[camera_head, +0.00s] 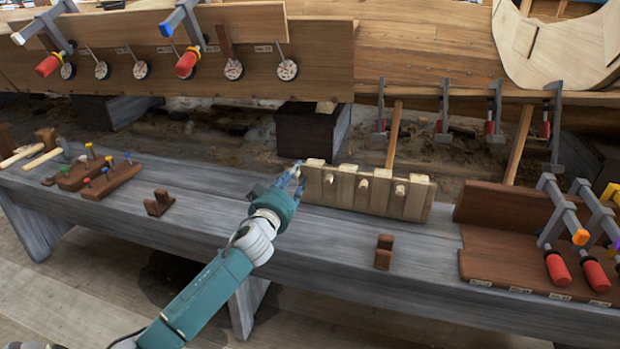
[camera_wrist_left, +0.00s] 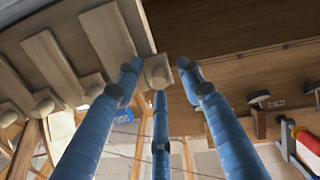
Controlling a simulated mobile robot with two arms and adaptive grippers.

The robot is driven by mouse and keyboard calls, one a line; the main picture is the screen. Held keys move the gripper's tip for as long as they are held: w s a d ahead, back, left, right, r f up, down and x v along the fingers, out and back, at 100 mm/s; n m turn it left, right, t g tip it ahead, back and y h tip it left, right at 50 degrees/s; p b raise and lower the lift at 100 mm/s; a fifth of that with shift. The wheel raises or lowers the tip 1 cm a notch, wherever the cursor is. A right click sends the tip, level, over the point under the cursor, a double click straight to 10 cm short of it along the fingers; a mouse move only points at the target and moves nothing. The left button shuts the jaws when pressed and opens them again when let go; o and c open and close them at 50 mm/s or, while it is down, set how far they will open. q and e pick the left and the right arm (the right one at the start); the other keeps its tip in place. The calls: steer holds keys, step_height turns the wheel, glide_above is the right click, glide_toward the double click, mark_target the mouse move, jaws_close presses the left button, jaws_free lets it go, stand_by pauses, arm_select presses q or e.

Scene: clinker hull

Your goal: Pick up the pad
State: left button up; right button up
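A pale wooden rack (camera_head: 385,208) stands on the grey bench, with several light wood slats and round pegs on its front. I take the pad to be one of these pale pieces; I cannot tell which for certain. My left gripper (camera_head: 290,180) is at the rack's left end. In the left wrist view, its three blue fingers (camera_wrist_left: 160,85) are spread apart. A small square pale block with a rounded knob (camera_wrist_left: 158,73) shows between the fingertips, with no clear contact. The fingers partly hide the rack's left end in the head view. My right gripper is not in view.
The grey bench (camera_head: 330,235) has free room left of the rack. Brown notched blocks (camera_head: 159,203) (camera_head: 384,252) stand on it. Mallets and a brown peg block (camera_head: 105,180) lie at left. Red-handled clamps (camera_head: 560,270) stand at right. The plank hull (camera_head: 430,50) rises behind.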

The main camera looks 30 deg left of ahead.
arm_select(q)
jaws_close()
steer(key=shift+r, duration=0.1)
stand_by(0.4)
